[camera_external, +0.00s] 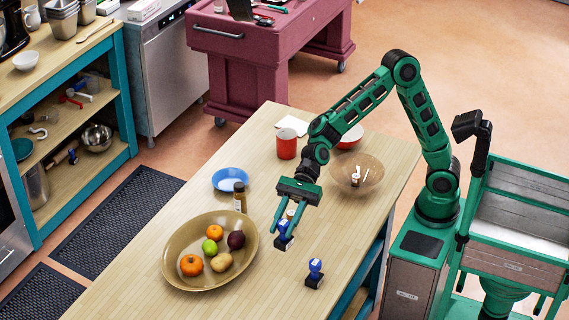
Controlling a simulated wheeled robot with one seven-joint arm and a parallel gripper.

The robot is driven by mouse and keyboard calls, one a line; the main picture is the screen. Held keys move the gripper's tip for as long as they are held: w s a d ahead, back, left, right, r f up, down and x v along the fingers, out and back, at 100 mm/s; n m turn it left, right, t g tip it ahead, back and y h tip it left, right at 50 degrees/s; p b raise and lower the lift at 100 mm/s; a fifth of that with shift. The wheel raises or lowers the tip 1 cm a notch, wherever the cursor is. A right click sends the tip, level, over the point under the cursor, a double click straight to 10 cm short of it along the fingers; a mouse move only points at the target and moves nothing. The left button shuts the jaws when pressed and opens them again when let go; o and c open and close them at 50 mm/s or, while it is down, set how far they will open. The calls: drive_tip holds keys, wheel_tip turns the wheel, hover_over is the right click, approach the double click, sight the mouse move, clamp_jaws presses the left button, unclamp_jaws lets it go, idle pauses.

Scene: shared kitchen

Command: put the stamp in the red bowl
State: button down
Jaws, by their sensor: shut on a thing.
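My gripper (289,218) points down over the wooden table, right of the large fruit bowl. It is shut on a blue stamp (284,240), which hangs below the fingers; a small pale thing shows beside the fingers, and I cannot tell what it is. A second blue stamp (315,273) stands on the table below and to the right of the gripper. The red bowl (348,139), pale inside, stands at the table's far right, partly hidden behind my arm.
A wide tan bowl (176,225) holds several fruits. A brown bottle (240,196), blue plate (230,179), and red cup (287,145) stand farther back. A brown bowl (370,181) with small items sits between my gripper and the red bowl.

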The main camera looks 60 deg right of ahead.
drive_tip(key=w+d+m+t, duration=0.1)
drive_tip(key=w+d, duration=0.3)
drive_tip(key=d, duration=0.6)
drive_tip(key=w+d+m+t, duration=0.15)
drive_tip(key=w+d, duration=0.25)
drive_tip(key=d, duration=0.5)
drive_tip(key=w+d+m+t, duration=0.15)
drive_tip(key=w+d, duration=0.25)
drive_tip(key=d, duration=0.6)
drive_tip(key=s+d+r+m+t+h, duration=0.1)
drive_tip(key=s+d+m+t, duration=0.15)
drive_tip(key=d, duration=1.15)
drive_tip(key=s+d+r+m+t+h, duration=0.15)
drive_tip(key=s+d, duration=0.25)
drive_tip(key=d, duration=0.9)
drive_tip(key=shift+n+t, duration=0.3)
drive_tip(key=shift+w+d+f, duration=0.65)
drive_tip(key=shift+d+f, duration=1.2)
drive_tip(key=shift+f, duration=0.05)
drive_tip(key=shift+w+d+f, duration=0.65)
drive_tip(key=shift+d+f, duration=1.25)
drive_tip(key=shift+f, duration=0.05)
drive_tip(key=shift+w+d+f, duration=0.65)
drive_tip(key=shift+d+f, duration=1.2)
drive_tip(key=shift+f, duration=0.05)
drive_tip(key=shift+f, duration=0.5)
drive_tip(key=c, duration=1.4)
unclamp_jaws()
drive_tip(key=shift+o, duration=0.2)
